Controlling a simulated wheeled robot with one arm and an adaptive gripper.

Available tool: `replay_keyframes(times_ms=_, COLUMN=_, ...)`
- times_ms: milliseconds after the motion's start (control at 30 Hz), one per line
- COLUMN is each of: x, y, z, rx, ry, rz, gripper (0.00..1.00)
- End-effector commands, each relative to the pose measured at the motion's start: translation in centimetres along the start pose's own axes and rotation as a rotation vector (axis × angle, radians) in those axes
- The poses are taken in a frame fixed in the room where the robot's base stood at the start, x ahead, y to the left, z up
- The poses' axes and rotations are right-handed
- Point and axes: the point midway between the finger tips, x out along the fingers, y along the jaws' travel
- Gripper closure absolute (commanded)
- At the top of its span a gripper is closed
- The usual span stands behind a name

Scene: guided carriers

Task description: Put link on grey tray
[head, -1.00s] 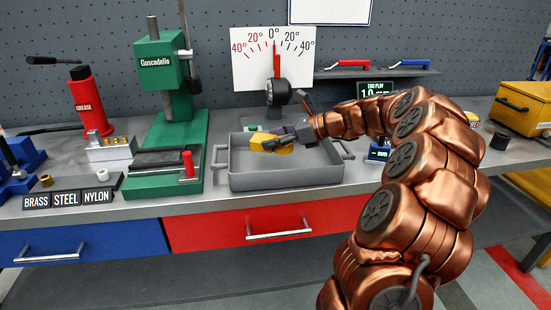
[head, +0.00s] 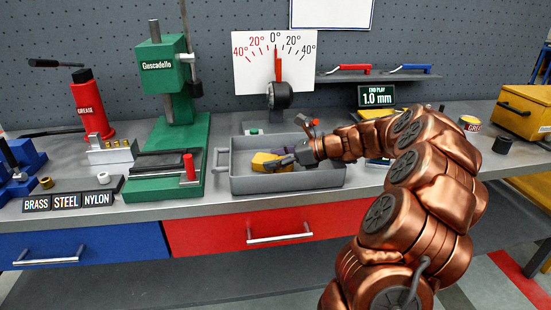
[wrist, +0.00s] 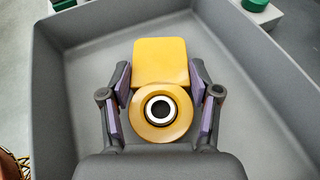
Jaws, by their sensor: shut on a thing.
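The yellow link (wrist: 160,62) has a block-shaped end and a round end with a pale ring around a dark hole. My gripper (wrist: 160,92) is shut on it, with purple pads against both sides. In the head view the link (head: 268,161) shows at the tip of my gripper (head: 278,162), inside the outline of the grey tray (head: 290,182). The wrist view shows the tray's floor and walls (wrist: 245,80) around the link. I cannot tell whether the link touches the tray floor.
A green press (head: 165,115) stands left of the tray. A dial gauge (head: 280,95) stands behind it. A display (head: 377,96) reads 1.0 mm. A dark cylinder (head: 502,143) and a yellow box (head: 522,112) are at the right.

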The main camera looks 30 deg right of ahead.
Motion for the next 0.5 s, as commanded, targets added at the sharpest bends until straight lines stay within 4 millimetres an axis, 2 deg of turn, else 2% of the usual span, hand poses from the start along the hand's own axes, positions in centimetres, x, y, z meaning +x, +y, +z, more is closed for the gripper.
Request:
replay_keyframes(times_ms=33, x=0.00, y=0.00, z=0.01, rx=0.000, ry=-0.001, rz=0.000, gripper=0.36)
replay_keyframes(times_ms=267, x=0.01, y=0.01, z=-0.01, rx=0.000, ry=0.000, rz=0.000, gripper=0.13)
replay_keyframes(times_ms=500, x=0.03, y=0.02, z=-0.02, rx=0.000, ry=0.000, rz=0.001, gripper=0.13)
